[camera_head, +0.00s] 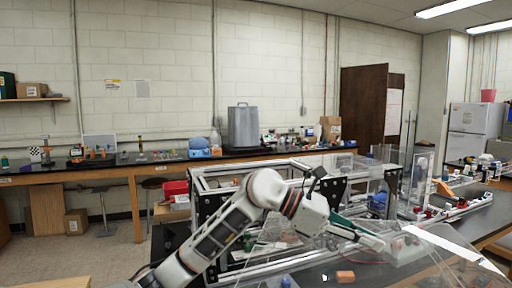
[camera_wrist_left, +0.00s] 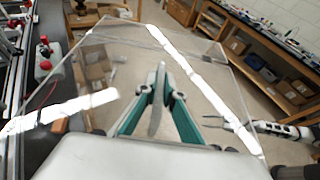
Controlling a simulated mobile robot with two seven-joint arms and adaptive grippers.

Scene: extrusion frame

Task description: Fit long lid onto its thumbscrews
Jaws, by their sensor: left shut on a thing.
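The long lid looks like a clear panel (camera_wrist_left: 205,75) with bright reflections, spreading out ahead of my left gripper in the left wrist view. In the head view a clear sheet (camera_head: 440,262) with a white glare strip lies at the lower right. My left gripper (camera_head: 378,241) is shut on the lid; its green fingers also show in the left wrist view (camera_wrist_left: 160,75). My right gripper (camera_wrist_left: 222,122) is small at the right of that view, apart from my left gripper.
An aluminium extrusion frame (camera_head: 240,170) stands around and behind my left arm. An orange block (camera_head: 345,276) lies at the front. Small red and white parts (camera_head: 430,212) sit on the bench at right. A long bench (camera_head: 105,173) runs along the wall.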

